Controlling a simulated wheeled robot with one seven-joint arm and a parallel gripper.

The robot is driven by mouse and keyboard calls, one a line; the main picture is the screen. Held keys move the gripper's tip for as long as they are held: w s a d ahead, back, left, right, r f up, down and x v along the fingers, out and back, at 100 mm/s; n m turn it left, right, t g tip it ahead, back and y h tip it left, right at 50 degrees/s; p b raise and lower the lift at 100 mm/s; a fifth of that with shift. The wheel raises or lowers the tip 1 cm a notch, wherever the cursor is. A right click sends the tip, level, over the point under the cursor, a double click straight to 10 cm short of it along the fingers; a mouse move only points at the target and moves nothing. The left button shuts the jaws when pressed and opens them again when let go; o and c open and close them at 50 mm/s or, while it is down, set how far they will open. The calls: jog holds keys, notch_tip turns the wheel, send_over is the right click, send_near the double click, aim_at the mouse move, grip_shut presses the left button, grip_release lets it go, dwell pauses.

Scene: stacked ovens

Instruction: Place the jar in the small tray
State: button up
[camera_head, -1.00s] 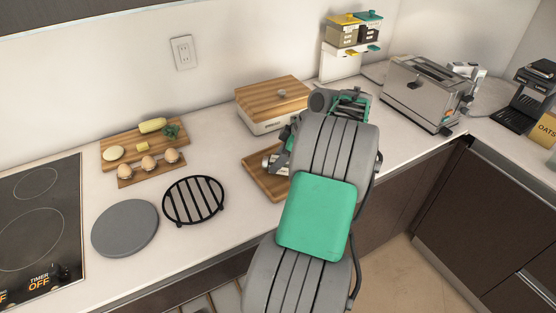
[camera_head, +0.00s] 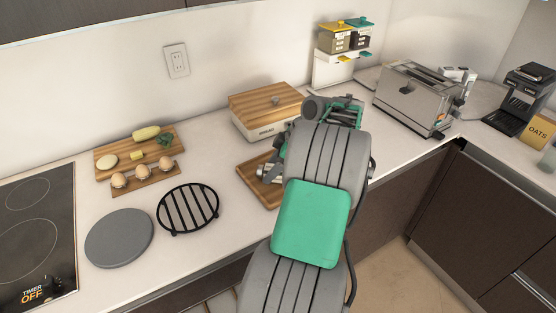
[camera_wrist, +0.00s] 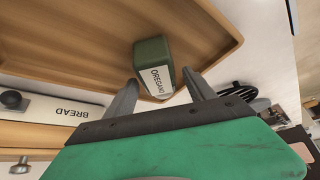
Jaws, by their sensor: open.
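A green jar (camera_wrist: 152,54) with a white OREGANO label shows in the wrist view, over the small wooden tray (camera_wrist: 60,48) near its rim. It seems to rest on the tray, but I cannot see its contact clearly. My gripper (camera_wrist: 160,82) is open, with one finger on each side of the jar's near end; I cannot tell if they touch it. In the head view, the tray (camera_head: 256,191) lies on the counter, partly behind my arm. The jar and fingertips are hidden there.
A BREAD box (camera_head: 258,124) stands close behind the tray. A round black rack (camera_head: 188,209), a grey disc (camera_head: 119,238) and an egg holder (camera_head: 146,180) lie to the left. A toaster (camera_head: 415,98) stands right. Bare counter separates rack and tray.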

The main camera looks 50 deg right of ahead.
jog(key=p+v, duration=0.2)
jog(key=v, duration=1)
jog(key=w+a+r+m+g+h, duration=0.15)
jog(key=w+a, duration=0.35)
jog(key=a, duration=0.8)
jog(key=w+a+r+m+y, duration=0.15)
jog(key=w+a, duration=0.35)
jog(key=a, duration=0.7)
jog(key=s+a+f+m+h, duration=0.3)
jog(key=s+a+f, duration=0.3)
jog(key=s+a, duration=0.4)
jog(key=shift+s+a, duration=0.4)
jog(key=shift+a, duration=0.6)
jog(key=shift+c, duration=0.5)
